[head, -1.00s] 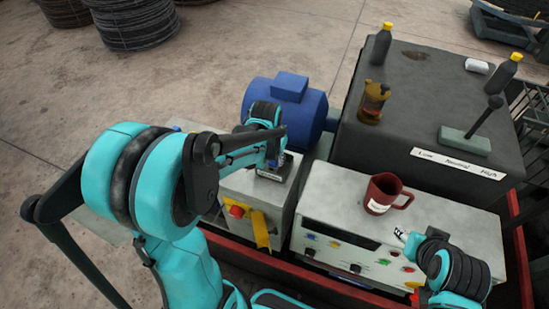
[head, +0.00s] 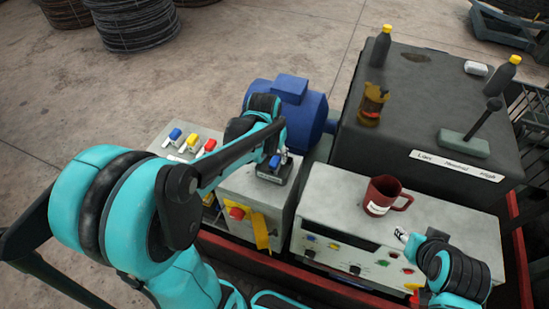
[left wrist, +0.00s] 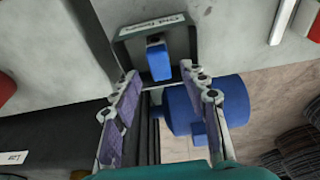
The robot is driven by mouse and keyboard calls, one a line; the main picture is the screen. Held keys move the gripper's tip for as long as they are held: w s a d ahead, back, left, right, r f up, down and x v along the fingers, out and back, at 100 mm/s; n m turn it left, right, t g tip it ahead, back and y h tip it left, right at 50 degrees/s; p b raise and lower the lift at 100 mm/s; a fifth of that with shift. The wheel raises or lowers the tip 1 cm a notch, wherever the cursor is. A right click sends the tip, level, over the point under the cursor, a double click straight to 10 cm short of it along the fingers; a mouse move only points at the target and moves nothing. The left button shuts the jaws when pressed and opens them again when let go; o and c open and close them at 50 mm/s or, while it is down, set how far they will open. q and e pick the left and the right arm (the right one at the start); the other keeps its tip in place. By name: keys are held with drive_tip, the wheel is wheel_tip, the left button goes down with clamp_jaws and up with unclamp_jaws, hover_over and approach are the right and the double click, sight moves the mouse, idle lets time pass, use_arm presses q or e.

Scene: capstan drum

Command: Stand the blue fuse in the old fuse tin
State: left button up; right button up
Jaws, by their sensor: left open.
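The old fuse tin (head: 272,177) is a small dark open tray on top of the grey cabinet; its label shows in the left wrist view (left wrist: 152,25). A blue fuse (left wrist: 159,62) stands inside the tin, seemingly upright, and it shows as a small blue patch in the head view (head: 274,162). My left gripper (left wrist: 160,76) is open, its fingers either side of the fuse with gaps showing and the fuse beyond the fingertips. In the head view my left gripper (head: 279,151) is just over the tin, partly hidden by its arm. My right gripper (head: 402,235) is beside the mug; its jaws are unclear.
Blue (head: 175,134), yellow (head: 192,140) and red (head: 210,145) fuse-like pieces stand on a panel left of the tin. A blue motor (head: 300,105) is close behind the tin. A dark red mug (head: 383,194) stands on the right cabinet. A red knob (head: 237,213) is in front.

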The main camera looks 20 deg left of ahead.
use_arm(q)
drive_tip(key=v, duration=0.8)
drive_tip(key=s+d+t, duration=0.4)
drive_tip(key=s+d, duration=0.2)
drive_tip(key=s, duration=0.5)
drive_tip(key=shift+s+m+t+p, duration=0.3)
drive_tip(key=shift+p, duration=0.1)
drive_tip(key=shift+f, duration=0.15)
